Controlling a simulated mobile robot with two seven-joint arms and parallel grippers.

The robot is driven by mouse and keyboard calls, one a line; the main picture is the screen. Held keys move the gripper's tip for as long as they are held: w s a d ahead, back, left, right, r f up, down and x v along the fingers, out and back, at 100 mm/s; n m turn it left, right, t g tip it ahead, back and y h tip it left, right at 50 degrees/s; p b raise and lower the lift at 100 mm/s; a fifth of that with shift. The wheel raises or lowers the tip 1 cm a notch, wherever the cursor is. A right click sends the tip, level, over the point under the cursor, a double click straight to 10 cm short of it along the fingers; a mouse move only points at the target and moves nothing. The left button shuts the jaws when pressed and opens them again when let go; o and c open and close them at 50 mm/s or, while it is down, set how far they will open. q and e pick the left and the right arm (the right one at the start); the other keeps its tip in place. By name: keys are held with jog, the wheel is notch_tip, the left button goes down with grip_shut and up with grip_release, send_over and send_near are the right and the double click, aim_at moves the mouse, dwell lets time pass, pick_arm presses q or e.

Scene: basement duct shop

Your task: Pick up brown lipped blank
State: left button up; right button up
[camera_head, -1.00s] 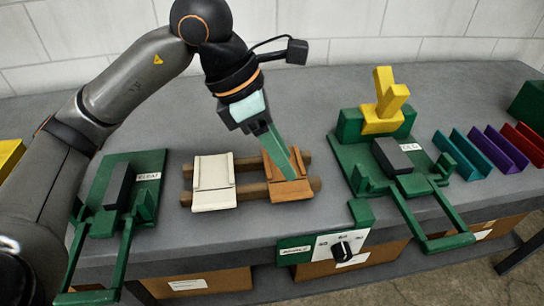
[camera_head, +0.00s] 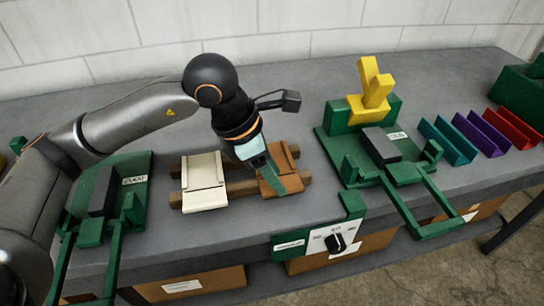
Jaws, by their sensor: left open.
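The brown lipped blank (camera_head: 292,181) lies on two wooden rails (camera_head: 240,187), to the right of a cream blank (camera_head: 204,183). My left gripper (camera_head: 277,187) points down over the brown blank and covers part of its left and middle. The gripper is open. Its green finger reaches near the blank's front edge; I cannot tell whether it touches. My right gripper is not in view.
A green fixture with a dark block (camera_head: 380,146) and a yellow piece (camera_head: 369,95) stands to the right. Another green fixture (camera_head: 138,170) stands at left. Teal, purple and red channels (camera_head: 447,141) lie at far right. A dial panel (camera_head: 334,240) sits on the front edge.

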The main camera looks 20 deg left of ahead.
pick_arm(q)
jog(key=shift+x, duration=1.45)
jog(key=shift+s+a, duration=0.1)
jog(key=shift+c, duration=0.4)
grip_shut()
